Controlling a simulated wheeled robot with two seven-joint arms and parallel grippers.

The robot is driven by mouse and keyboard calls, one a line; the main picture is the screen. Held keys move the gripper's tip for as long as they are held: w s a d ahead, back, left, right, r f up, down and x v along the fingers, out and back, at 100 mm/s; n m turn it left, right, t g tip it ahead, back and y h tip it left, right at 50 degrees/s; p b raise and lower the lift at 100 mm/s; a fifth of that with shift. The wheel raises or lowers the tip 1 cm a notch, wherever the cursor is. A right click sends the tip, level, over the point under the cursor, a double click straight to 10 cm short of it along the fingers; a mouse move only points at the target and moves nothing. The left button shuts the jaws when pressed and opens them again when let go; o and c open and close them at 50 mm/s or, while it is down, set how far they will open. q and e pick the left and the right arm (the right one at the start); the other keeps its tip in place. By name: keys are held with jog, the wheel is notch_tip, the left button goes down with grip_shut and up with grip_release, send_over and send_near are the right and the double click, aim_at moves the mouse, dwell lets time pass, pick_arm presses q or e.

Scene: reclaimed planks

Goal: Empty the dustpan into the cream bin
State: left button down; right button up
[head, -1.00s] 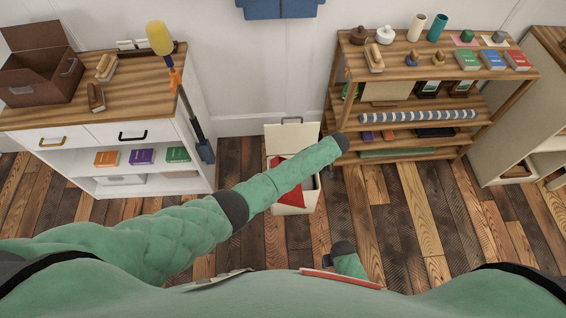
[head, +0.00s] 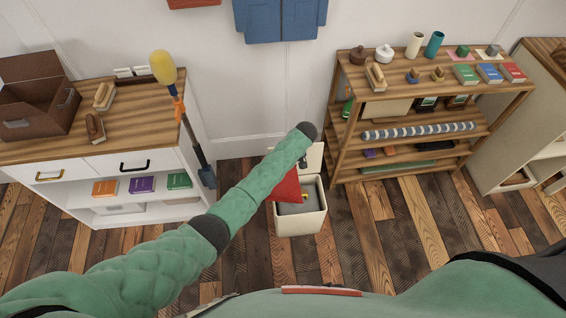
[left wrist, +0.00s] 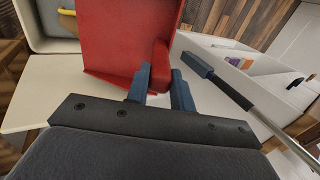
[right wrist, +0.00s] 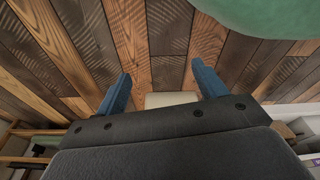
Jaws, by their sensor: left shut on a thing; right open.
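The cream bin (head: 301,224) stands on the floor, its lid raised at the back. A grey interior and a small yellow thing show inside; the yellow thing (left wrist: 70,13) is also in the left wrist view. The red dustpan (head: 287,187) is tilted steeply at the bin's left, over its opening. In the left wrist view, the dustpan (left wrist: 118,40) shows a bare red face. My left gripper (left wrist: 160,82) is shut on its handle; my arm hides this grip in the head view. My right gripper (right wrist: 160,74) is open and empty above the floor.
A white cabinet (head: 100,165) stands left, with a yellow-headed duster (head: 163,68) at its right edge. A wooden shelf rack (head: 345,130) with jars and books stands right of the bin. Plank floor (head: 400,235) is clear at front right.

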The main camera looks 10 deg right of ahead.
pick_arm(q)
jog(key=shift+a+f+h, duration=0.15)
jog(key=shift+a+h, duration=0.25)
jog(key=shift+a, duration=0.4)
jog(key=shift+s+a+f+h, duration=0.1)
jog(key=shift+a+f+h, duration=0.1)
jog(key=shift+a+h, duration=0.5)
jog(key=shift+a+f+h, duration=0.2)
jog(key=shift+a+h, duration=0.1)
jog(key=shift+a, duration=0.3)
jog(key=shift+a+f+h, duration=0.2)
jog(key=shift+a+h, duration=0.1)
jog(key=shift+a, duration=0.3)
jog(key=shift+a+h+b, duration=0.3)
jog(key=shift+a+b, duration=0.05)
jog(key=shift+a+f+h+b, duration=0.15)
jog(key=shift+a+h+b, duration=0.15)
jog(key=shift+a, duration=0.25)
jog(key=shift+a+h, duration=0.3)
jog(key=shift+a, duration=0.05)
pick_arm(e)
jog(key=shift+w+a+r, duration=0.3)
jog(key=shift+w+r, duration=0.05)
jog(key=shift+r, duration=0.2)
jog(key=shift+w+a+r, duration=0.25)
jog(key=shift+w+r, duration=0.05)
jog(key=shift+r, duration=0.25)
